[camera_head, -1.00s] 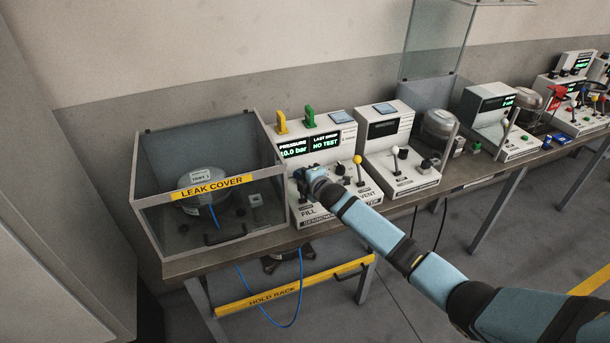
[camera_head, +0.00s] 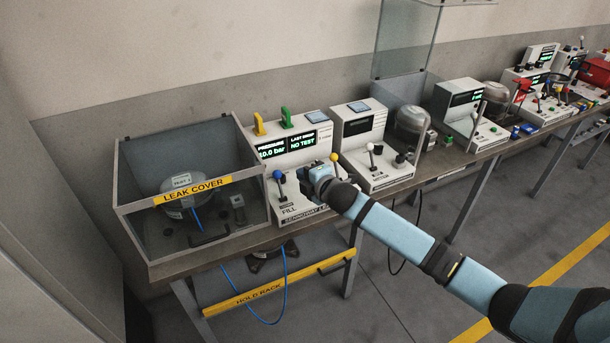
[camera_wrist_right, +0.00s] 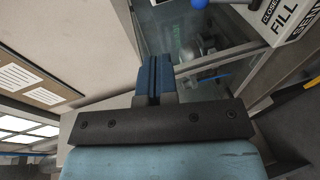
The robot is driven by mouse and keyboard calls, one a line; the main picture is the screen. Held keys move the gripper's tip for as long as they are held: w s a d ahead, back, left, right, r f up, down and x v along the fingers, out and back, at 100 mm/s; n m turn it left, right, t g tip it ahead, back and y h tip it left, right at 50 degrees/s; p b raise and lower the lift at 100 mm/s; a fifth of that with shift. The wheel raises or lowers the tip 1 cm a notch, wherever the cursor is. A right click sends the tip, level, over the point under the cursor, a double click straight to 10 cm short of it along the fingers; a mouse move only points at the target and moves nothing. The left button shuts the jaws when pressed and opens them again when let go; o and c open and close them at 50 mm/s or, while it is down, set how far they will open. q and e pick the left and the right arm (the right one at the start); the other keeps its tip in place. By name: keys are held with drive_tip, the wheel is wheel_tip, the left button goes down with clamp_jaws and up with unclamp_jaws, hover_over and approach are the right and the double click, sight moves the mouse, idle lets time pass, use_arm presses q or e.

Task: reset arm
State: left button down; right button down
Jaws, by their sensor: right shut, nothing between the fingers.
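My right arm comes in from the lower right of the head view. Its gripper (camera_head: 312,178) is at the front of the white leak tester (camera_head: 290,150), partly hidden by my own wrist. In the right wrist view the gripper's blue fingers (camera_wrist_right: 154,78) are together with nothing between them. A blue-knobbed lever (camera_head: 278,176) stands just left of the gripper; the blue knob also shows at the top of the right wrist view (camera_wrist_right: 200,4). I cannot tell if the gripper touches the tester. My left gripper is not in view.
A clear box marked LEAK COVER (camera_head: 192,190) stands at the bench's left end with a canister (camera_head: 180,192) inside. More test stations (camera_head: 372,140) line the bench to the right. A yellow HOLD RACK bar (camera_head: 262,292) is below. The floor in front is free.

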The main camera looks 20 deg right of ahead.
drive_tip(key=shift+f, duration=0.1)
idle(0.4)
drive_tip(key=s+a+f+m+g, duration=0.1)
drive_tip(key=s+a+f+m, duration=0.3)
drive_tip(key=s+f, duration=0.45)
drive_tip(key=s+a+f+m+g, duration=0.1)
drive_tip(key=s+m, duration=0.3)
drive_tip(key=s, duration=0.5)
drive_tip(key=s+a+f+m+g, duration=0.1)
drive_tip(key=s+f+m, duration=0.3)
drive_tip(key=s, duration=0.6)
drive_tip(key=s+a+f+m+g+p, duration=0.1)
drive_tip(key=s+a+f+m, duration=0.1)
drive_tip(key=s, duration=0.8)
drive_tip(key=f+m, duration=0.1)
drive_tip(key=m, duration=0.1)
drive_tip(key=shift+s+a+f+m, duration=0.15)
drive_tip(key=shift+s+m, duration=0.1)
drive_tip(key=shift+m, duration=0.15)
